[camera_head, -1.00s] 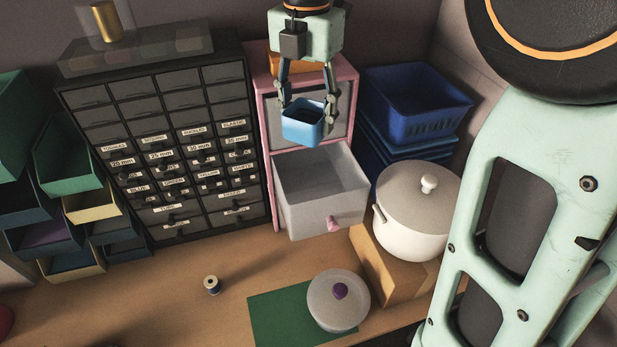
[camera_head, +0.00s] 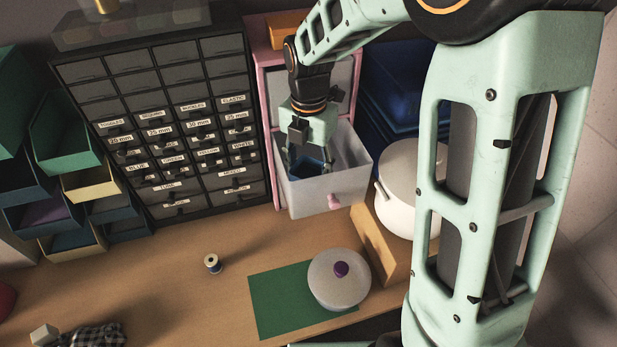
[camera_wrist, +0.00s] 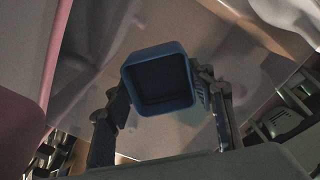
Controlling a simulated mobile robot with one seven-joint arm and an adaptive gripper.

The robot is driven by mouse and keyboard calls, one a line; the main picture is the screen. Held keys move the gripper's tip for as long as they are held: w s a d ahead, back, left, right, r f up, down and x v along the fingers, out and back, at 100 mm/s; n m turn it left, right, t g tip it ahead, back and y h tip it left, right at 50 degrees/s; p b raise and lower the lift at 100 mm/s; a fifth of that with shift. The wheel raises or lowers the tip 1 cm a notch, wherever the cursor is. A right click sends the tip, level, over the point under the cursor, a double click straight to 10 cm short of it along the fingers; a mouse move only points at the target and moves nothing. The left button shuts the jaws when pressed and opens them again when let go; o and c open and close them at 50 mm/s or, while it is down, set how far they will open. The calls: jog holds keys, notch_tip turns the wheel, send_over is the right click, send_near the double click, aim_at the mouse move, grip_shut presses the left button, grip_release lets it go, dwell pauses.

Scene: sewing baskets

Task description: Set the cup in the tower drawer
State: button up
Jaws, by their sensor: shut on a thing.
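The blue square cup (camera_head: 311,166) is held between the fingers of my gripper (camera_head: 308,163), inside the open lower drawer (camera_head: 325,200) of the pink tower (camera_head: 264,110). The drawer is greyish white with a pink knob (camera_head: 334,201). In the wrist view the cup (camera_wrist: 160,85) shows its dark opening toward the camera, with a finger of my gripper (camera_wrist: 163,100) on each side. The drawer's pale walls surround it there. My gripper hides much of the cup in the head view, and I cannot tell whether the cup touches the drawer floor.
A black cabinet of labelled small drawers (camera_head: 160,120) stands left of the tower. Blue baskets (camera_head: 395,85) and a white pot (camera_head: 400,200) are on the right. A lidded pot (camera_head: 335,285) sits on a green mat (camera_head: 270,305). A thread spool (camera_head: 212,263) stands on the open tabletop.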

jog(key=shift+f, duration=1.35)
jog(key=shift+f, duration=0.1)
jog(key=shift+f, duration=0.15)
jog(key=o, duration=1)
notch_tip(320, 180, up, 13)
jog(key=shift+f+p, duration=0.2)
jog(key=shift+p, duration=0.1)
